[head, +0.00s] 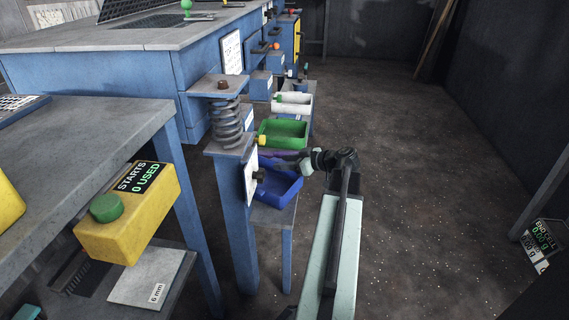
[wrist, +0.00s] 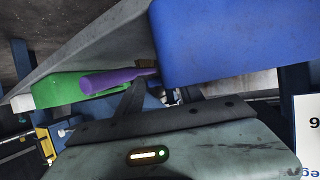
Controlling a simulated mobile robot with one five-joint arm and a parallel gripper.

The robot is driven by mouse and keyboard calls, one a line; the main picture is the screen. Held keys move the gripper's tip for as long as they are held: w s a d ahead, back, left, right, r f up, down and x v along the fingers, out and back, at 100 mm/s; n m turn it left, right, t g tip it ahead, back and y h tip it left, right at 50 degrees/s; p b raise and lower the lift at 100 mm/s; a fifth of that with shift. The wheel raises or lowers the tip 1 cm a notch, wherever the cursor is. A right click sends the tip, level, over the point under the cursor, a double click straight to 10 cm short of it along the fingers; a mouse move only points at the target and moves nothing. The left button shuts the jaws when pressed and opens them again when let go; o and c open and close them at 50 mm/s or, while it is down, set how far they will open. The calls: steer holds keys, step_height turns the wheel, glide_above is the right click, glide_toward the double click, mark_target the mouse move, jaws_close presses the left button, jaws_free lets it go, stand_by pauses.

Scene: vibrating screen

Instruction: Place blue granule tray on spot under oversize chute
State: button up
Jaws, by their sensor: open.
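The blue granule tray (head: 283,199) sits on a low grey-topped stand in the head view. In the wrist view its blue wall (wrist: 225,45) fills the upper right, close to my fingers. My gripper (head: 303,164) is at the tray's right rear corner in the head view. In the wrist view my gripper (wrist: 160,92) is open, with its dark fingers pointing up at a purple bar (wrist: 112,81) beside the blue wall. I cannot tell whether the fingers touch the bar. I cannot make out the oversize chute or the spot under it.
A green tray (head: 283,126) and a white tray (head: 292,101) stand behind the blue one. A blue post (head: 236,215) with a spring (head: 227,125) is close on the left. A yellow box with a green button (head: 130,215) hangs on the near table.

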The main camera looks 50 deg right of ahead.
steer(key=p+v, duration=0.4)
steer(key=v, duration=0.8)
